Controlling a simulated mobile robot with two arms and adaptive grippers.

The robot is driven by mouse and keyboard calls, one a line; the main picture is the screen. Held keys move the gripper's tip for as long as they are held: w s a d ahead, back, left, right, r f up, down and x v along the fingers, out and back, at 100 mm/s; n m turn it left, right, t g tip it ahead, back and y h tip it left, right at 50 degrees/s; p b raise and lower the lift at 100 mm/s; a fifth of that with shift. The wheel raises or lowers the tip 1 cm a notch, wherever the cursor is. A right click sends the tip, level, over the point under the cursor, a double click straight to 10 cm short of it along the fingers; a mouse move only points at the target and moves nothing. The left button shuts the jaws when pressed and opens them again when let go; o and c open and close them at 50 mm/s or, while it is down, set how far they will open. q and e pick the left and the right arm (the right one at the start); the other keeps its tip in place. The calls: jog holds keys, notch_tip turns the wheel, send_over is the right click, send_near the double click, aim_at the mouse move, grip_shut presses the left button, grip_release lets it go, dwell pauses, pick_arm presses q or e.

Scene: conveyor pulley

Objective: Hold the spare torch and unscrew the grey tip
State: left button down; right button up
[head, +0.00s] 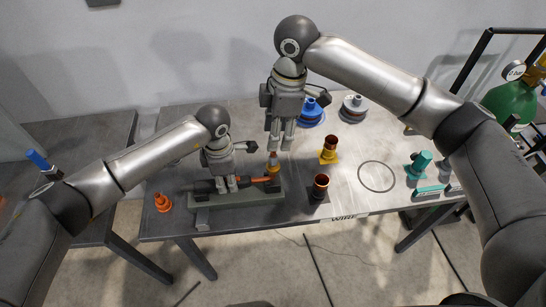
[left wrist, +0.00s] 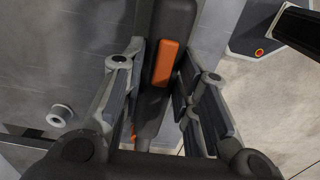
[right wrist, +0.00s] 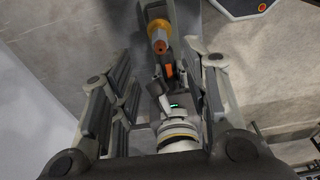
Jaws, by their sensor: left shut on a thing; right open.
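The spare torch is dark with an orange trigger (left wrist: 165,62) and lies along a low grey-green stand in the head view. Its raised end has an orange-yellow collar (right wrist: 158,30) and a small grey tip (head: 273,154) pointing up. My left gripper (head: 227,186) is shut on the torch's dark handle (left wrist: 150,112); its fingers are on both sides of it in the left wrist view. My right gripper (head: 282,146) is open, pointing down just above the grey tip. In the right wrist view the collar and tip (right wrist: 161,46) show between its fingers, apart from them.
The stand (head: 205,199) is at the table's front edge. An orange nozzle (head: 162,203) is left of it; a dark copper-topped cup (head: 320,188) and a yellow one (head: 328,152) are to the right. Blue (head: 311,115) and grey (head: 353,108) spools stand behind. A drawn circle (head: 376,162) is empty.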

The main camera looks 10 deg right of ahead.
aim_at(274, 153)
jog(key=f, duration=0.6)
jog(key=a+f, duration=0.1)
jog(key=f, duration=0.1)
jog(key=shift+f, duration=0.4)
jog(key=m, duration=0.5)
jog(key=shift+a+t, duration=0.1)
jog(key=shift+t, duration=0.2)
jog(key=m, duration=0.6)
jog(key=shift+m+t+h, duration=0.3)
grip_shut()
